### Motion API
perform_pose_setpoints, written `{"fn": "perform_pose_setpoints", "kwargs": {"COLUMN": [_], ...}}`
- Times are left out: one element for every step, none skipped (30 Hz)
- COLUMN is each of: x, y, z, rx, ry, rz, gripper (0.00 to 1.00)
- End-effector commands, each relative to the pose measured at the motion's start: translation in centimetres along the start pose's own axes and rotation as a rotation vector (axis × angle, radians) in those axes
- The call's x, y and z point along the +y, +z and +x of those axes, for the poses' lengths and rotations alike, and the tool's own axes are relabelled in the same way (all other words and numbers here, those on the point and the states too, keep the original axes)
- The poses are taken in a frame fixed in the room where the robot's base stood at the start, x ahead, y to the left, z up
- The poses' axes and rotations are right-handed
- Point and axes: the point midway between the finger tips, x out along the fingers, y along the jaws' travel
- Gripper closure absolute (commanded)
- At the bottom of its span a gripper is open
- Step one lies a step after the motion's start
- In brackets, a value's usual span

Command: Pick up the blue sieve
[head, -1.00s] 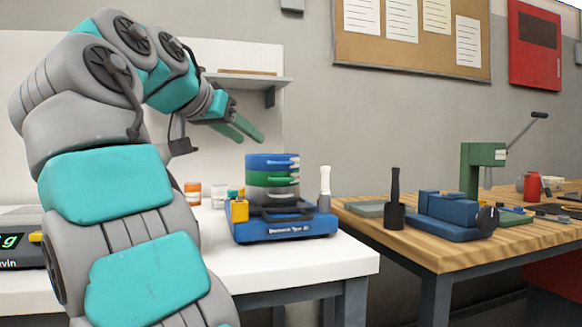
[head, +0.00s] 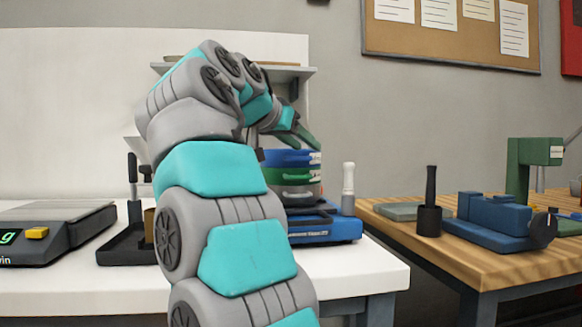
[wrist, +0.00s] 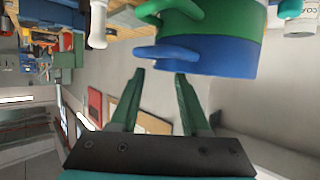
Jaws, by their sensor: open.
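The blue sieve (head: 287,158) is the top ring of a stack, above a green sieve (head: 290,176), on a blue shaker base (head: 338,229). My gripper (head: 312,143) is just above and at the stack's right side in the head view. In the wrist view, the blue sieve (wrist: 212,55) and its handle tab (wrist: 165,53) lie just beyond the fingertips. The green fingers of my gripper (wrist: 159,76) are apart with nothing between them. My arm hides the left part of the stack and base in the head view.
A scale (head: 52,226) and a dark tray (head: 128,243) stand on the white table left of my arm. A white-handled tool (head: 348,187) stands close right of the stack. A wooden bench (head: 475,264) holds a blue vise (head: 490,222) and a dark pot (head: 429,218).

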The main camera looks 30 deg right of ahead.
Motion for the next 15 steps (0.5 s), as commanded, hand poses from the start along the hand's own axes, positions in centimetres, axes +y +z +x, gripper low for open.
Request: {"fn": "perform_pose_setpoints", "kwargs": {"x": [0.1, 0.2, 0.2, 0.2, 0.3, 0.3, 0.3, 0.3, 0.4, 0.4, 0.3, 0.3, 0.4, 0.4, 0.4], "y": [0.2, 0.3, 0.5, 0.6, 0.6, 0.7, 0.6, 0.6, 0.6, 0.6, 0.6, 0.6, 0.6, 0.5, 0.5], "z": [0.5, 0.8, 1.4, 1.8, 2.2, 2.8, 3.2, 3.7, 4.1, 4.3, 4.5, 4.7, 4.7, 4.7, 4.7], "rx": [-0.002, -0.003, -0.003, -0.003, -0.001, -0.001, -0.003, -0.003, -0.002, -0.002, -0.002, -0.001, -0.001, -0.001, -0.001], "ry": [0.0, 0.0, -0.001, -0.002, -0.002, -0.003, -0.001, -0.001, 0.0, 0.0, 0.0, 0.0, 0.0, 0.001, 0.001], "rz": [-0.002, -0.002, -0.003, -0.003, -0.004, -0.004, -0.002, -0.001, -0.001, -0.001, -0.001, -0.001, -0.001, -0.001, 0.0], "gripper": [0.54, 0.54, 0.54, 0.54, 0.54, 0.54, 0.54, 0.54, 0.54, 0.54, 0.54, 0.54, 0.54, 0.54, 0.54]}}
